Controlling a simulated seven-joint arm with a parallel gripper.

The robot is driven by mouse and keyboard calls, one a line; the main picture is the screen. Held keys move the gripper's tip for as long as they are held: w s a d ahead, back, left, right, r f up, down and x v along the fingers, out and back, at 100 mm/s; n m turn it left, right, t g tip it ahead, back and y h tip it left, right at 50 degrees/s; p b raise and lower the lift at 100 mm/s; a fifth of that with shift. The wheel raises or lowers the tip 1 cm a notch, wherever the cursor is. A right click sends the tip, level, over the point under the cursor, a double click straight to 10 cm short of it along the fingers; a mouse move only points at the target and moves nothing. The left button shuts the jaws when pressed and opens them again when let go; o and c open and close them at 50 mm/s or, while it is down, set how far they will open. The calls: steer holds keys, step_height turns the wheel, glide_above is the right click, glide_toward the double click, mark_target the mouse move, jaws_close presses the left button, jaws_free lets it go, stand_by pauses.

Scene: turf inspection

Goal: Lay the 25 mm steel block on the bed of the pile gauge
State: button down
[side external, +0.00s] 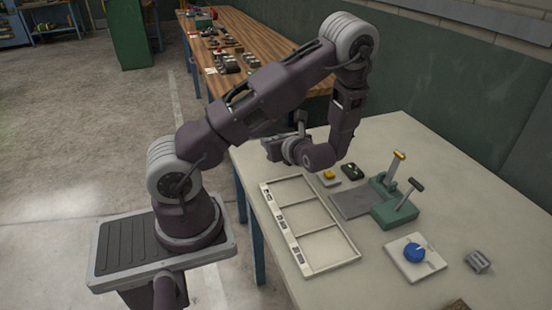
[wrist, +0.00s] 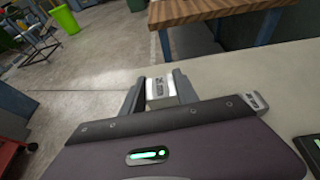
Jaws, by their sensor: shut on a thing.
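In the wrist view my gripper (wrist: 160,93) is shut on a bright steel block (wrist: 159,88) with dark marks on its face. Its size marking is too small to read. In the side view my gripper (side external: 273,149) is near the table's far left edge, turned away from the fittings, and the block is not clear there. A green device (side external: 394,214) with two levers and a flat grey plate (side external: 352,204) stands right of the tray. A white plate (side external: 402,264) with a blue knob (side external: 414,253) lies nearer. I cannot tell which is the pile gauge.
A pale three-compartment tray (side external: 316,270) looks empty. A yellow-topped piece (side external: 328,178) and a black device (side external: 352,171) lie behind it. A grey slotted block (side external: 478,262) sits at right. Another marked metallic piece (wrist: 256,100) shows beside my gripper body.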

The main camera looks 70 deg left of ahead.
steer(key=shift+r, duration=0.75)
steer(key=w+d+r+m+t+h, duration=0.15)
steer(key=w+d+m+t, duration=0.35)
steer(key=d, duration=0.7)
steer(key=w+d+r+m+t+h, duration=0.1)
steer(key=w+d+r+m+t, duration=0.2)
steer(key=w+d, duration=0.65)
steer(key=n+g+y, duration=0.3)
steer(key=n+g, duration=0.5)
glide_above(274, 171)
steer(key=shift+h, duration=0.25)
step_height(274, 171, down, 5)
steer(key=shift+s+r, duration=0.1)
steer(key=shift+r, duration=0.1)
step_height(274, 171, down, 10)
steer(key=shift+r, duration=0.2)
